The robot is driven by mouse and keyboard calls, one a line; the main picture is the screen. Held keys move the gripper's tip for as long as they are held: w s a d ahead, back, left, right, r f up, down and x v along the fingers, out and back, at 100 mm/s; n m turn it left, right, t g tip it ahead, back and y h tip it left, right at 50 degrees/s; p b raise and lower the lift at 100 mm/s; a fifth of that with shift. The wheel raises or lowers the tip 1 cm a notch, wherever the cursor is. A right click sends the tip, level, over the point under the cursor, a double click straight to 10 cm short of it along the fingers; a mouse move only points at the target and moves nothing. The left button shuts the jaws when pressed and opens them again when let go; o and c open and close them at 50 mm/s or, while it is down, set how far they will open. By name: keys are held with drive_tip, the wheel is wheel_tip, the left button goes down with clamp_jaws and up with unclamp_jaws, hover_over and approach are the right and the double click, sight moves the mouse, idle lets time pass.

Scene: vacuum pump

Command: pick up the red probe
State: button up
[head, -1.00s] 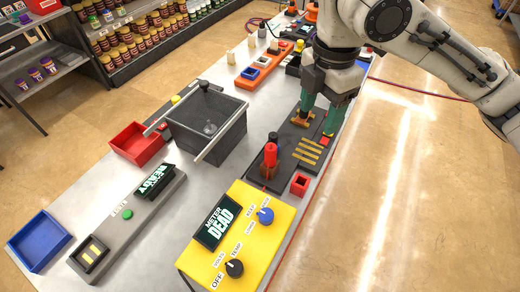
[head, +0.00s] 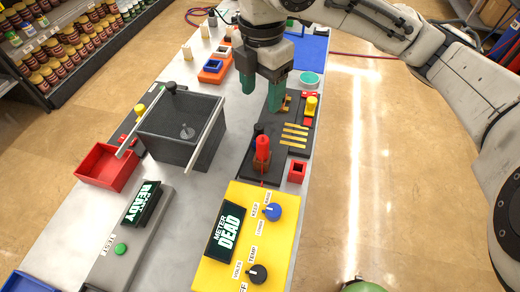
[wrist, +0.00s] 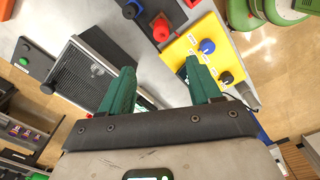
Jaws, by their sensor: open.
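The red probe (head: 263,149) stands upright in a holder on the dark board (head: 297,150), just behind the yellow meter (head: 277,233). A black probe stands close behind it and is partly hidden. My gripper (head: 261,98) is open and empty, with green fingers pointing down, above and beyond the red probe in the head view. In the wrist view the red probe's round top (wrist: 161,27) lies ahead of the gap between my fingers (wrist: 160,68), apart from both. The black probe's top (wrist: 130,9) is up and left of it there.
A dark open-topped box (head: 181,130) with pale side rails stands left of the board. A small red cup (head: 297,172) sits right of the red probe. A red tray (head: 106,167) and a grey READY unit (head: 128,240) are at left. The right table edge is near.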

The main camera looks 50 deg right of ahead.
drive_tip(key=b, duration=0.8)
hover_over(263, 149)
drive_tip(key=w+d, duration=0.1)
wheel_tip(263, 149, down, 8)
drive_tip(key=shift+w+f, duration=0.15)
drive_tip(key=shift+f, duration=0.1)
wheel_tip(263, 149, down, 10)
drive_tip(key=shift+d+f, duration=0.15)
drive_tip(key=shift+f, duration=0.1)
